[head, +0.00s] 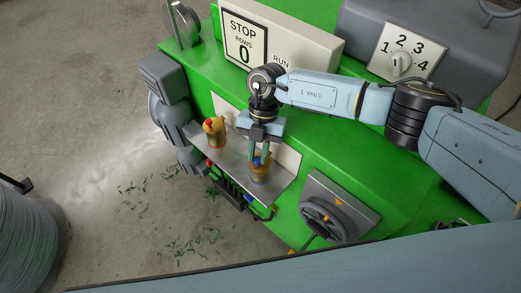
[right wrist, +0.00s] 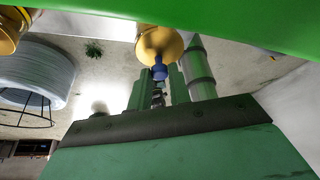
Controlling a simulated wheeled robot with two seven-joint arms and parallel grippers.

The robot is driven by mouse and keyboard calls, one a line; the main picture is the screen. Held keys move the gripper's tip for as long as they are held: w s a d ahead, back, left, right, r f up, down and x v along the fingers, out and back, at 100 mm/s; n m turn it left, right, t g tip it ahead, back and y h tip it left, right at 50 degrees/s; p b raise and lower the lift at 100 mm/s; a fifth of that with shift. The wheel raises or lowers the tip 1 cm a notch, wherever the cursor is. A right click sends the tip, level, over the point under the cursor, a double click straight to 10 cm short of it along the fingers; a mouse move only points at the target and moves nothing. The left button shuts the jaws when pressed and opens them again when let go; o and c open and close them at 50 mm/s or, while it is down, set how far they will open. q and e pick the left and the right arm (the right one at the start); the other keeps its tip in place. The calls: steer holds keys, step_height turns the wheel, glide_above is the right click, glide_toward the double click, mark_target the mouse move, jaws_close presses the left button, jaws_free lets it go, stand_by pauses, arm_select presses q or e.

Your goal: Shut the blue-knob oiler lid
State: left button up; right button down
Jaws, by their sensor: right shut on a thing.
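The blue-knob oiler (head: 260,176) is a brass cup on the metal shelf of the green machine. Its blue knob (right wrist: 160,72) shows in the right wrist view, on the gold lid (right wrist: 158,42). My right gripper (head: 260,158) reaches down onto the top of this oiler. In the right wrist view its fingers (right wrist: 159,88) are shut at the blue knob. The fingers partly hide the lid in the head view, and I cannot tell how far it is open. My left gripper is not in view.
A second brass oiler with a red knob (head: 214,133) stands to the left on the same shelf (head: 232,160). A handwheel (head: 329,218) is to the right. A STOP panel (head: 245,40) and a numbered dial (head: 402,62) are behind. A wire spool (head: 28,225) stands on the floor.

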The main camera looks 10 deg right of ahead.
steer(key=shift+w+a+r+m, duration=0.1)
steer(key=shift+w+m, duration=0.15)
steer(key=shift+m, duration=0.25)
steer(key=c, duration=1.3)
jaws_free()
steer(key=b+v, duration=0.2)
steer(key=v, duration=1)
steer(key=shift+s, duration=0.2)
